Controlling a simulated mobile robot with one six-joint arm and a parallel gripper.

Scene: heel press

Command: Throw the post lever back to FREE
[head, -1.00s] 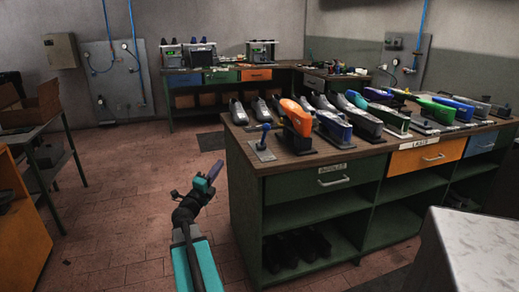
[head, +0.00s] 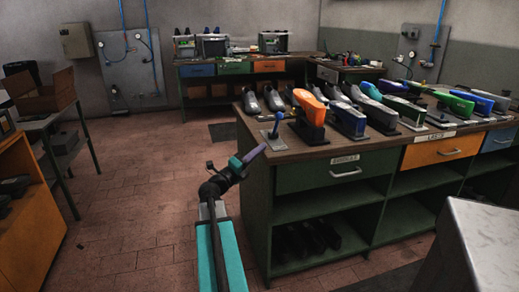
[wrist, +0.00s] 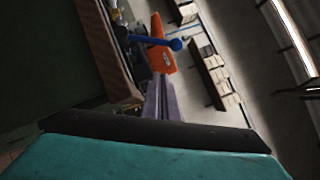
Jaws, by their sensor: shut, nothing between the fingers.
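The post lever (head: 276,125) has a blue knob and a blue stem on a grey metal base plate, at the left front corner of the bench top. It leans slightly in the head view; I cannot read any FREE mark. In the wrist view its blue knob and rod (wrist: 155,41) show just past my fingertips. My gripper (head: 254,157) is shut and empty, just left of the bench's front left corner and a little below the lever. In the wrist view my closed fingers (wrist: 160,98) point toward the lever, with a gap that I cannot judge.
An orange shoe form (head: 310,105) stands on a dark block just right of the lever. Several grey, blue and green forms fill the bench (head: 290,156) farther right. A pale-topped block (head: 485,220) stands at the front right. The floor (head: 140,200) at left is clear.

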